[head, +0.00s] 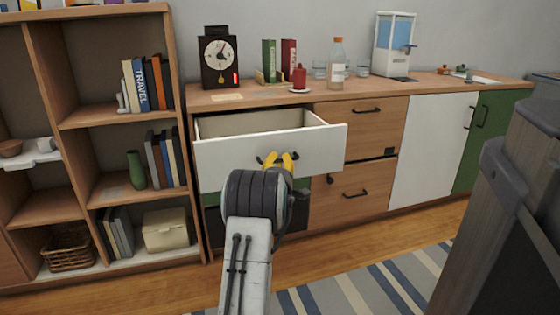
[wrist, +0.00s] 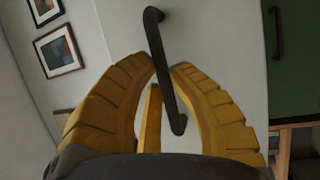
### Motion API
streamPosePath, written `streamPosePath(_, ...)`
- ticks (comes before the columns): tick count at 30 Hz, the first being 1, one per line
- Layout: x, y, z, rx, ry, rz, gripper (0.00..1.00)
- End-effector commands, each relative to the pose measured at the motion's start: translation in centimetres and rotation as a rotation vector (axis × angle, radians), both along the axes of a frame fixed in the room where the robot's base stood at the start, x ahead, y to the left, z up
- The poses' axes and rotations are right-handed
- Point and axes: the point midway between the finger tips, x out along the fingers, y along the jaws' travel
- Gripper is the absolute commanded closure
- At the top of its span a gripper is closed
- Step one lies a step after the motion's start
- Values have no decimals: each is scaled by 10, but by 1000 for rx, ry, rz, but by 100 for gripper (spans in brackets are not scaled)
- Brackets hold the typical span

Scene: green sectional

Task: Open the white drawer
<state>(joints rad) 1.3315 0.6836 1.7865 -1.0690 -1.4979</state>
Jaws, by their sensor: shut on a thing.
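The white drawer (head: 268,149) stands pulled out from the wooden cabinet in the head view, with its empty-looking inside visible. Its white front also fills much of the wrist view (wrist: 215,45). A dark bar handle (wrist: 157,50) is on that front. My gripper (wrist: 168,72) has its yellow fingers on either side of the handle's lower part and is shut on it. In the head view my gripper (head: 278,158) is at the drawer front, and my arm hides the middle of the handle.
The cabinet top (head: 355,88) holds a clock (head: 218,57), books, a red candle (head: 299,77), a bottle (head: 337,63) and a dispenser. A bookshelf (head: 95,192) stands at the left. A striped rug (head: 375,288) lies on the floor. A dark wooden piece (head: 505,210) blocks the right foreground.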

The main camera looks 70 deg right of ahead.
Motion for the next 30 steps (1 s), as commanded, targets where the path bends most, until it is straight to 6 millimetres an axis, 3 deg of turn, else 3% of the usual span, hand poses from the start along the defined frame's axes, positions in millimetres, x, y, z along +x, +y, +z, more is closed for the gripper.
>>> streamPosePath(7, 1, 0, 0, 2, -1, 2, 100)
streamPosePath(8, 1, 0, 0, 2, -1, 2, 82)
streamPosePath(17, 1, 0, 0, 0, -1, 1, 55)
streamPosePath(30, -1, 7, -1, 1, 0, 0, 55)
